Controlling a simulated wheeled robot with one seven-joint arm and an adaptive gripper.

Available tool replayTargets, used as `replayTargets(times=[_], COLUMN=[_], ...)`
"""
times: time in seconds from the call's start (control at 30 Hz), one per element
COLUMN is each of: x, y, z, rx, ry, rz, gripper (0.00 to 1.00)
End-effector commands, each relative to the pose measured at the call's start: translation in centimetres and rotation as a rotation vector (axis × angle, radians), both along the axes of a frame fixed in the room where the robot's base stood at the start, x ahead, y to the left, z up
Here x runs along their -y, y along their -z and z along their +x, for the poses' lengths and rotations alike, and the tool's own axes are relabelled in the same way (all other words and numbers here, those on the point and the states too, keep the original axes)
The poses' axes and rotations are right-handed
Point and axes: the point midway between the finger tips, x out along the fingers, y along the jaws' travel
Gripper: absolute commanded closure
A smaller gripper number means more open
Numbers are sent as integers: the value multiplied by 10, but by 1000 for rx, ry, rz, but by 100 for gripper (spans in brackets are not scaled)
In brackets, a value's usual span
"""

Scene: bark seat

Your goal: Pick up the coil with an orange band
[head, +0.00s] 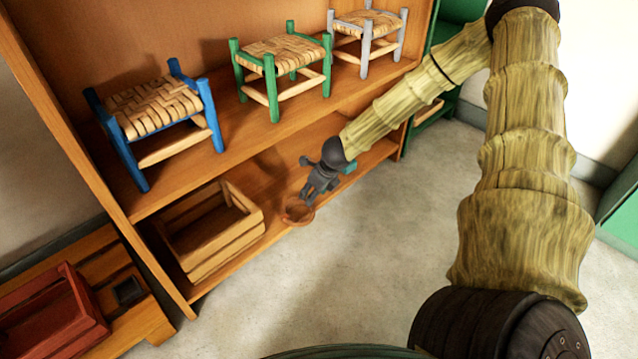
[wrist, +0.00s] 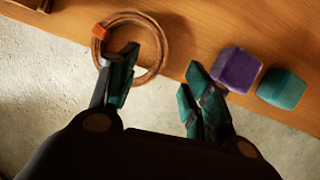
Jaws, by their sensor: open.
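The coil (wrist: 163,46) is a brown ring with an orange band (wrist: 100,31) on its left side. It lies on the wooden lower shelf, near the front edge, and also shows in the head view (head: 289,214), partly hidden by my gripper. My gripper (wrist: 157,72) is open and empty. In the wrist view its left finger overlaps the inside of the ring, and its right finger is outside, to the right of the ring. I cannot tell whether the left finger is down inside the ring or still above it. In the head view my gripper (head: 313,190) points down at the coil.
A purple block (wrist: 236,69) and a teal block (wrist: 281,89) sit to the right of the coil, the purple one close to my right finger. A wooden crate (head: 228,249) stands left of the coil. The upper shelf (head: 225,135) with stools is overhead. The floor in front is clear.

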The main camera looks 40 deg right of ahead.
Motion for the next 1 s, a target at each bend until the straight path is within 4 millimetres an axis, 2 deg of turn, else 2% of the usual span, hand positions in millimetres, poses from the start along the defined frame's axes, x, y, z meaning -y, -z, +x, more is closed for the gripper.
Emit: replayTargets(times=[0.53,1.0], x=[3,5], y=[-41,-52], z=[-16,-22], rx=[2,0], ry=[-1,-1], rz=[0,0], gripper=[51,51])
